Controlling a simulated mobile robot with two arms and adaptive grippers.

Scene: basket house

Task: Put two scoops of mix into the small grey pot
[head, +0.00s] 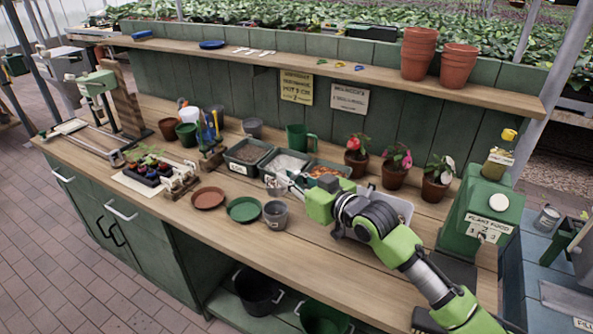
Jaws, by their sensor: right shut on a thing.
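A small grey pot (275,215) with a pale label stands on the front of the wooden bench, right of two saucers. My right gripper (294,187) is just above and behind this pot, by the row of mix trays. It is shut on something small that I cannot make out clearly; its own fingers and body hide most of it. The trays hold a brown mix (248,151), a white mix (287,163) and an orange-brown mix (324,172), the last partly hidden by my right arm. My left gripper is out of view.
A red-brown saucer (208,198) and a green saucer (243,209) lie left of the pot. A green mug (299,138) and another grey pot (252,127) stand behind the trays. Potted flowers (396,168) stand right. The front bench strip is mostly clear.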

